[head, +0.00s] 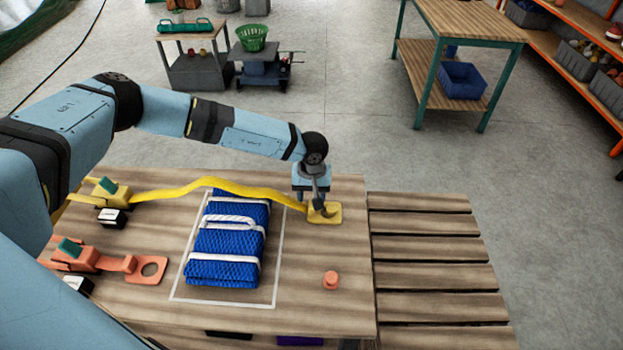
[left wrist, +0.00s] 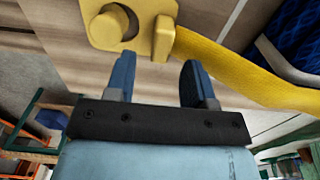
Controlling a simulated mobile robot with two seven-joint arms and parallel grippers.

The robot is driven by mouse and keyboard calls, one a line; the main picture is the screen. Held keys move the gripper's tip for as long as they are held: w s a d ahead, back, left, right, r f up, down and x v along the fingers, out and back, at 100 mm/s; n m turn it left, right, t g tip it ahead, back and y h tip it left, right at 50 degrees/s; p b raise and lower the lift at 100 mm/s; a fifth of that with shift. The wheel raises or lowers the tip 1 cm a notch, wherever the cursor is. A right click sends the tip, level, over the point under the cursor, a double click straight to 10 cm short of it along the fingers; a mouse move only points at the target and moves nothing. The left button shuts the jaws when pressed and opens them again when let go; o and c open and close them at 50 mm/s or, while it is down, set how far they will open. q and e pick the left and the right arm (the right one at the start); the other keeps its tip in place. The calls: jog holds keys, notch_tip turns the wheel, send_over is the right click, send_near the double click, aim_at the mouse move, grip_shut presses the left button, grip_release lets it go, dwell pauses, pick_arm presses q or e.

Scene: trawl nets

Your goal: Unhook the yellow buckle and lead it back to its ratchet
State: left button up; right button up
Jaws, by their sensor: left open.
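The yellow buckle (head: 335,213) lies near the table's right edge, at the end of a yellow strap (head: 178,190). The strap runs over a blue net bundle (head: 222,270) to the yellow ratchet (head: 112,196) at the left. In the left wrist view the buckle (left wrist: 133,40) sits around a round yellow peg (left wrist: 108,27), and an upright yellow tab (left wrist: 163,40) stands at its strap end. My left gripper (head: 319,203) is above the buckle. In its wrist view the open fingers (left wrist: 156,72) point at the tab and are empty. My right gripper is out of view.
An orange ratchet (head: 75,256) with its orange buckle (head: 152,282) lies at the table's left front. A free orange peg (head: 331,280) stands at the right front. A slatted pallet (head: 430,248) adjoins the table's right side. White lines (head: 225,304) frame the net bundle.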

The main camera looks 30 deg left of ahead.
pick_arm(q)
jog(key=shift+f, duration=1.7)
grip_shut()
jog(key=shift+d, duration=0.15)
jog(key=shift+w+d, duration=0.15)
jog(key=shift+d, duration=0.15)
jog(key=shift+r, duration=0.25)
jog(key=shift+r, duration=0.4)
